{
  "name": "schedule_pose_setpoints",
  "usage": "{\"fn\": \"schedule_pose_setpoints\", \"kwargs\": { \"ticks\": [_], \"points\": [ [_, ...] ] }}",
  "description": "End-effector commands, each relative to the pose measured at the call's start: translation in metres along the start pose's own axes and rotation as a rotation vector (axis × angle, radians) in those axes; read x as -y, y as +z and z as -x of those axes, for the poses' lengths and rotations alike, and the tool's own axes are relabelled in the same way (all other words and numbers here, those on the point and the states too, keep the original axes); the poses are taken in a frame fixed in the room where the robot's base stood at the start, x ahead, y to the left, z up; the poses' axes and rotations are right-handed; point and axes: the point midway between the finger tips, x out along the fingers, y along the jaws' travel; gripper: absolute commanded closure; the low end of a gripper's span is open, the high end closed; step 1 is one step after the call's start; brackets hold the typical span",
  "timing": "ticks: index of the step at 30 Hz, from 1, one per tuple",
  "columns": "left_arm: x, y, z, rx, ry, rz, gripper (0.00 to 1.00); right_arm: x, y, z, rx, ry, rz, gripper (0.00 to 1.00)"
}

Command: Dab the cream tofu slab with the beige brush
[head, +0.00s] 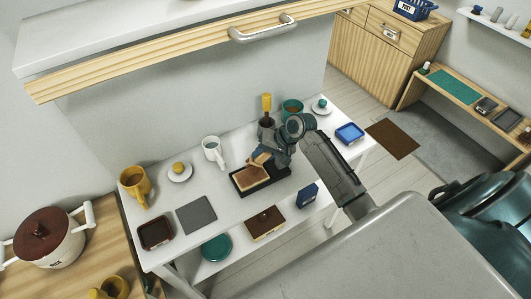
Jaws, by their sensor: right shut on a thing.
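My right gripper (268,160) comes in from the right over the white table. It is shut on the beige brush (258,160), a small tan shape at its fingertips. Just below the brush, the cream tofu slab (249,179) lies on a black tray (272,184). The brush looks very close to the slab's upper edge; I cannot tell whether they touch. My gripper and wrist hide part of the brush and the back of the tray. My left gripper is not in view.
A white mug (213,150), a saucer with a yellow item (179,172), a yellow mug (134,183) and a grey mat (196,214) stand left. A teal cup (292,106) and a blue dish (350,132) are right. A cabinet (180,50) overhangs the back.

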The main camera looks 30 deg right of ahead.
Motion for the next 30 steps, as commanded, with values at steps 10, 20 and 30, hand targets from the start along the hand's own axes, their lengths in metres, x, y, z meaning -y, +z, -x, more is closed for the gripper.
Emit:
{"fn": "schedule_pose_setpoints", "kwargs": {
  "ticks": [10,20,30],
  "points": [
    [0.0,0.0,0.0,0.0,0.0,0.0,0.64,0.007,0.004,-0.002,-0.001,0.0,0.0,0.92],
    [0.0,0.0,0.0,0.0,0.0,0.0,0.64,0.01,0.003,0.002,-0.001,0.0,0.001,0.92],
    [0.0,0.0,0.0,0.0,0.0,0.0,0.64,0.015,0.002,0.009,-0.001,0.0,0.001,0.92]
  ]
}}
